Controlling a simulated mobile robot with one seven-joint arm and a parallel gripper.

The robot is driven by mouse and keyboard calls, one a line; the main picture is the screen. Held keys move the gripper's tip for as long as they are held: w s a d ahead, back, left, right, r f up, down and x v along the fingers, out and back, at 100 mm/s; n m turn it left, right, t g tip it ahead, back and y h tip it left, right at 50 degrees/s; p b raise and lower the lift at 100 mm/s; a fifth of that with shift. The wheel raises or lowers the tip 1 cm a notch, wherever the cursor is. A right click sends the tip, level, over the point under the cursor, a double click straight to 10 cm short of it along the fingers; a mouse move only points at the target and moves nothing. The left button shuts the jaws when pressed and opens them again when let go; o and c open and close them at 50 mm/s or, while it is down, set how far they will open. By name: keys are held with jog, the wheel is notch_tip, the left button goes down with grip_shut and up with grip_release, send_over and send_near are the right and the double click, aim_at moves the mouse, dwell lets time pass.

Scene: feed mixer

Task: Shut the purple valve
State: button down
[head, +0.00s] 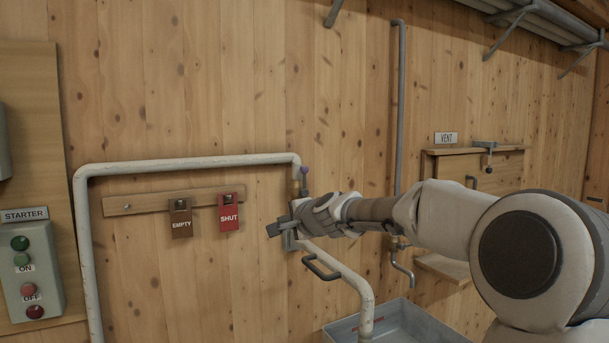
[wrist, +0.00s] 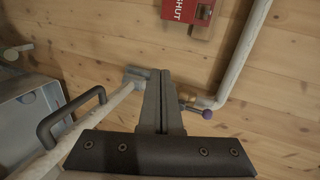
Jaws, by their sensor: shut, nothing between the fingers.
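The purple valve has a purple ball knob (head: 304,170) above a brass body (head: 295,188) on the pale pipe, just below the pipe's upper right bend. In the wrist view the purple knob (wrist: 207,114) and brass body (wrist: 187,98) show just right of my fingers. My gripper (head: 273,229) is shut and empty, a little below the valve in the head view. Its closed fingers (wrist: 160,76) also show in the wrist view, over the pipe. They hide part of the pipe and valve; I cannot tell whether they touch it.
A dark handle (head: 322,266) sits on the pipe below my gripper. A brown EMPTY tag (head: 181,220) and red SHUT tag (head: 228,213) hang on a wooden rail to the left. A grey bin (head: 415,325) stands below. The starter box (head: 30,270) is far left.

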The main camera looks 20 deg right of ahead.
aim_at(304, 182)
jog(key=w+d+r+m+t+h, duration=0.1)
jog(key=d+r+m, duration=0.2)
jog(key=d, duration=0.5)
jog(key=w+d+r+m+t+h, duration=0.1)
jog(key=d+r+m, duration=0.3)
jog(key=d, duration=0.4)
jog(key=shift+w+r+t+h, duration=0.25)
jog(key=shift+r+t+h, duration=0.25)
jog(key=shift+r+h, duration=0.2)
jog(key=shift+w, duration=0.1)
jog(key=w+a+p, duration=0.3)
jog(key=w+p, duration=0.4)
jog(key=w, duration=0.4)
jog(key=shift+a+r, duration=0.15)
jog(key=shift+a, duration=0.1)
jog(key=shift+a, duration=0.2)
jog(key=shift+s+b, duration=0.1)
jog(key=shift+b, duration=0.4)
